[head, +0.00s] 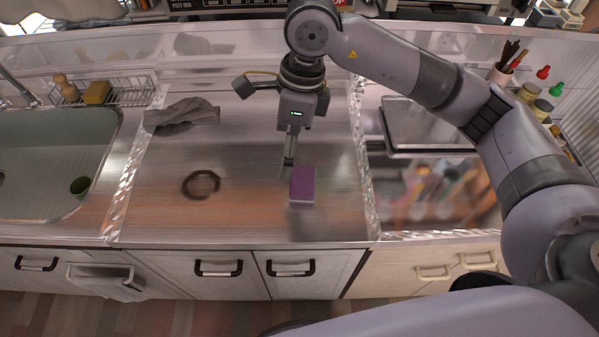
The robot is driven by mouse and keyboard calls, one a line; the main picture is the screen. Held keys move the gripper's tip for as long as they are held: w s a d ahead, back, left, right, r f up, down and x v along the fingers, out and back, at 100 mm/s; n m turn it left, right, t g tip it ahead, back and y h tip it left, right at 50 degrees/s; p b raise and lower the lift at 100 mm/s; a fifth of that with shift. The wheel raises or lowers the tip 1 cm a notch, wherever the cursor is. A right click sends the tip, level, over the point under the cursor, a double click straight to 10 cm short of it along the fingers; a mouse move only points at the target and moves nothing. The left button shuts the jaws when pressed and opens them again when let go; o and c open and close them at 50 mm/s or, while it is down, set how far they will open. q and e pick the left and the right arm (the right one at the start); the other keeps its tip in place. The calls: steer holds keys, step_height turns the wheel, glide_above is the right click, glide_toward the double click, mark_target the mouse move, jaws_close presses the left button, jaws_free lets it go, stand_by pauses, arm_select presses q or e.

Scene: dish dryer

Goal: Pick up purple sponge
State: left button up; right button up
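The purple sponge (302,184) lies flat on the metal counter, right of the middle of the counter section, with a pale underside edge showing. My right gripper (289,164) comes down from the arm at the right. Its fingertips are just behind and left of the sponge, at its far edge. The fingers show nearly edge-on as one narrow shape, so their opening is hard to see. The sponge is not between them as far as I can see. My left gripper is not in view.
A grey cloth (182,113) and a dark ring (201,184) lie on the counter to the left. The sink (62,150) is at far left, with a wire rack (128,90) behind it. A tray (425,128) is at the right. Counter around the sponge is clear.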

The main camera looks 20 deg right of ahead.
steer(key=w+d+h, duration=0.2)
steer(key=d, duration=0.3)
steer(key=p, duration=0.2)
glide_above(303, 179)
steer(key=shift+t, duration=0.4)
steer(key=f, duration=1)
steer(key=shift+s+d, duration=0.25)
steer(key=shift+d, duration=0.1)
steer(key=shift+f, duration=0.55)
steer(key=f, duration=0.1)
steer(key=f+p, duration=0.2)
steer(key=f, duration=0.1)
steer(key=shift+w+a, duration=0.25)
steer(key=shift+a, duration=0.1)
steer(key=shift+f, duration=0.6)
steer(key=shift+c, duration=0.4)
steer(key=c, duration=0.9)
